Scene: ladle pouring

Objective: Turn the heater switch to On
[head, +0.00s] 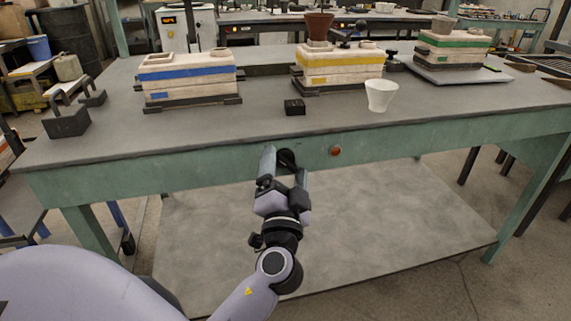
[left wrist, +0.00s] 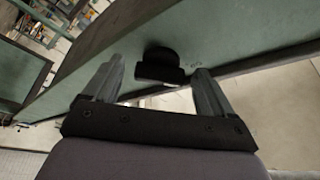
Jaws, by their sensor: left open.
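The heater switch is a black knob (head: 287,158) on the green front edge of the workbench. It also shows in the left wrist view (left wrist: 158,64), with a round part and a straight bar-like grip. My left gripper (head: 285,166) is open in front of the knob. In the left wrist view its fingertips (left wrist: 158,72) stand to either side of the knob, with gaps on both sides. I cannot tell how far the tips reach along the grip. My right gripper is not in view.
An orange-red round light or button (head: 336,150) sits right of the knob. On the workbench (head: 210,128) stand moulds with blue (head: 190,73), yellow (head: 322,79) and green (head: 455,42) bands, a white cup (head: 380,95), a small black block (head: 294,107) and dark metal brackets (head: 68,122).

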